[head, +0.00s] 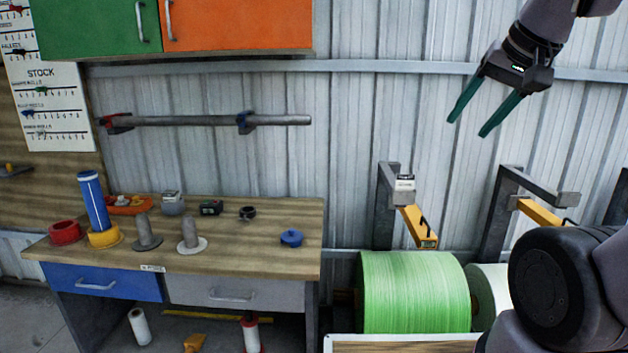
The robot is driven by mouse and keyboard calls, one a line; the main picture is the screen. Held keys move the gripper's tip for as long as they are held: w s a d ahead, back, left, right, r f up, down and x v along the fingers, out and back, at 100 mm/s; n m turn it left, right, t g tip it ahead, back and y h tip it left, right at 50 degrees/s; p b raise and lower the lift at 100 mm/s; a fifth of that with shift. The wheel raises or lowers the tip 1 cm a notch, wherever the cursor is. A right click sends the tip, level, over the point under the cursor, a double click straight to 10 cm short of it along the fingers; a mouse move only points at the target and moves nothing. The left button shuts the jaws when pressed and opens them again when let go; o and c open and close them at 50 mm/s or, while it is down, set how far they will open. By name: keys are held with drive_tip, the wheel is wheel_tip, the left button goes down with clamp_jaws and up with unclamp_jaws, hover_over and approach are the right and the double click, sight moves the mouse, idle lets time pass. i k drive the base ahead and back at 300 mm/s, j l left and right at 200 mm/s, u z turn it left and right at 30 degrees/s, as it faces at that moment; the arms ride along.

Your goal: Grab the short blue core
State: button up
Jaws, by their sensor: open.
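A blue core (93,203) with a pale ring near its top stands upright on the left part of the wooden workbench (262,227). Its lower end sits in or on a yellow flanged base (104,237); I cannot tell which. It is the only blue tube I see. My gripper (468,128) is open and empty at the upper right, its two green fingers pointing down and left. It is high in front of the metal wall, far to the right of the core and touching nothing.
A red ring (66,232), two grey spindles on flat bases (146,236) (190,238) and a blue knobbed cap (291,237) stand on the bench. A grey bar (210,121) is mounted above. A large green roll (412,292) and yellow-armed brackets (419,228) stand right of the bench.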

sight(88, 182)
drive_tip(key=j+u, duration=0.2)
drive_tip(key=u, duration=0.3)
drive_tip(key=k+j+u, duration=0.1)
drive_tip(key=j+u, duration=0.2)
drive_tip(key=u, duration=0.2)
drive_tip(key=j+u, duration=0.25)
drive_tip(key=u, duration=0.2)
drive_tip(key=i+j+z, duration=0.4)
drive_tip(key=i, duration=0.3)
drive_tip(key=i+j+z, duration=0.45)
drive_tip(key=i+j, duration=0.2)
drive_tip(key=j, duration=0.2)
